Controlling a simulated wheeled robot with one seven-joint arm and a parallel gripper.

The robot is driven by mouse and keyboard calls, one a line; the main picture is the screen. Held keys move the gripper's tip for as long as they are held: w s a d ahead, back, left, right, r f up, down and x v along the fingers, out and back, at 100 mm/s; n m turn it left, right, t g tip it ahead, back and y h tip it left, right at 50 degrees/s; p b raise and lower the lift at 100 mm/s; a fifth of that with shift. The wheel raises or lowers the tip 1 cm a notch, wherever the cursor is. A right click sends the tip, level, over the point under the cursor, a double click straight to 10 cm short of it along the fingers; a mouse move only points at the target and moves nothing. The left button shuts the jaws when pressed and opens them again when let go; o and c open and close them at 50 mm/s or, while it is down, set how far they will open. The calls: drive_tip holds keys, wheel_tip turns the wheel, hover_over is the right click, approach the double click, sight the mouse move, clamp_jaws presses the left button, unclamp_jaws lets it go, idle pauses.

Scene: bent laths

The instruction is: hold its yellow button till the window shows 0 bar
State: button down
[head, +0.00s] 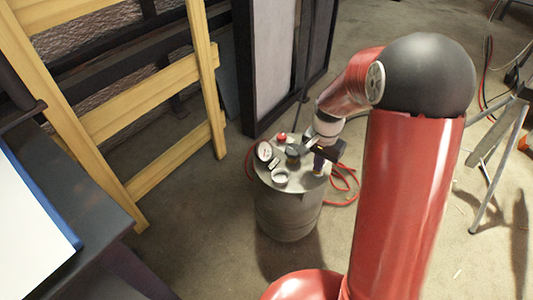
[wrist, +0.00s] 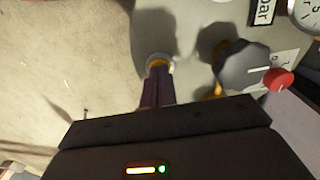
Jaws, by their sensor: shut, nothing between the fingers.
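A grey cylindrical tank (head: 287,215) stands on the floor, with fittings on its lid. My gripper (head: 318,172) points down over the lid's right side. In the wrist view its fingers (wrist: 157,72) are together and empty. Their tips are at a pale-ringed button (wrist: 158,59), with a little yellow showing; the fingers hide most of it. I cannot tell whether it is pressed down. The "bar" label (wrist: 264,11) is at the top edge of the wrist view; no window reading is legible.
A dark knob (wrist: 243,67) and a red knob (wrist: 279,80) are right of the fingers. A dial gauge (head: 264,151) is on the lid's left. A wooden frame (head: 118,105) and a table (head: 70,180) stand left.

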wheel_tip(320, 180, up, 7)
drive_tip(key=p, duration=0.5)
idle(0.6)
drive_tip(key=s+r+n+t, duration=0.3)
drive_tip(key=s+r, duration=0.6)
drive_tip(key=r, duration=0.4)
drive_tip(key=s+r+n+t, duration=0.2)
drive_tip(key=s+r+n, duration=0.2)
drive_tip(key=s, duration=0.9)
drive_tip(key=shift+r+t, duration=0.3)
drive_tip(key=shift+r, duration=0.3)
drive_tip(key=shift+s, duration=0.15)
